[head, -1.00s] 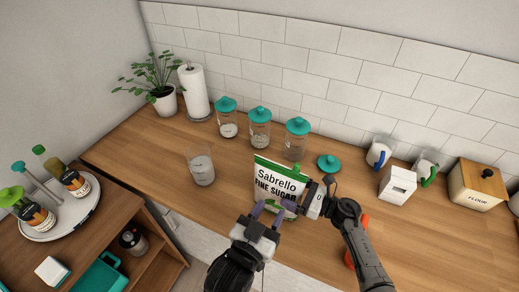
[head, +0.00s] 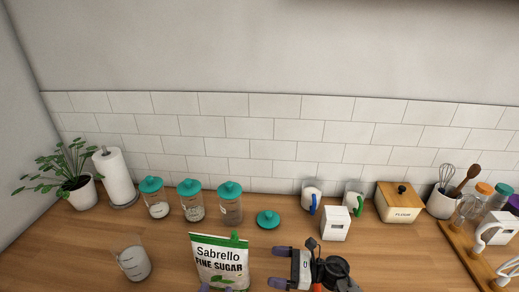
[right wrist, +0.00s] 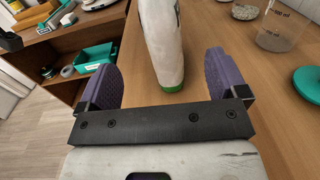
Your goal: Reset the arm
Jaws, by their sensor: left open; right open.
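A white and green Sabrello fine sugar bag (head: 219,262) stands upright on the wooden counter. My right gripper (head: 278,268) is open and empty to the right of the bag, with a gap between them. In the right wrist view the bag (right wrist: 163,40) shows edge-on between and beyond the purple fingers of my right gripper (right wrist: 165,80).
A glass measuring cup (head: 134,263) stands left of the bag. Several teal-lidded jars (head: 192,206) and a loose teal lid (head: 268,219) are behind. Counter (head: 400,260) is clear at front right.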

